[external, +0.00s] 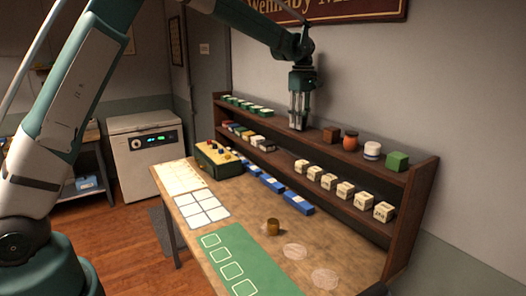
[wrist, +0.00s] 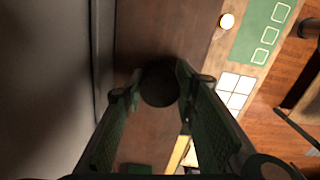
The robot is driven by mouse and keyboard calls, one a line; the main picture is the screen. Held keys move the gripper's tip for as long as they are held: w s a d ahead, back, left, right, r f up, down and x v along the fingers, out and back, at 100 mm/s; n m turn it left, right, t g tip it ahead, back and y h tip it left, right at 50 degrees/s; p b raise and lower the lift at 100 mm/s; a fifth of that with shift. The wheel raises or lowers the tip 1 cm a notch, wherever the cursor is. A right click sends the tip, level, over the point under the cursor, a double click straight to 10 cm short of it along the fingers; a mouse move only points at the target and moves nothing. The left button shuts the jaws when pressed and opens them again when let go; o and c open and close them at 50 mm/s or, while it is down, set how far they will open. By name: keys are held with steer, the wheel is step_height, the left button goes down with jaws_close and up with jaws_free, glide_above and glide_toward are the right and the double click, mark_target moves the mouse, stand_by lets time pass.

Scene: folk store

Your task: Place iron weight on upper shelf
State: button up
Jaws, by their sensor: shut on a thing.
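My gripper (external: 298,122) is over the upper shelf (external: 277,122), fingers pointing down and tips close to the board. In the wrist view my gripper (wrist: 158,92) is shut on a dark round object, the iron weight (wrist: 158,84), between its fingertips. The weight is in shadow, and whether it touches the board is unclear. In the external view the fingers largely hide it. The brown shelf board (wrist: 150,136) lies below it in the wrist view.
Right of my gripper on the upper shelf are a brown cube (external: 330,135), an orange jar (external: 350,141), a white jar (external: 371,150) and a green cube (external: 397,161). Green-and-white boxes (external: 247,106) stand at left. A brass-coloured cylinder (external: 273,226) stands on the table.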

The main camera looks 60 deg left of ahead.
steer(key=shift+f, duration=0.15)
steer(key=o, duration=1.3)
steer(key=shift+r, duration=0.2)
step_height(320, 180, up, 12)
steer(key=shift+b, duration=0.55)
steer(key=shift+s+d, duration=0.1)
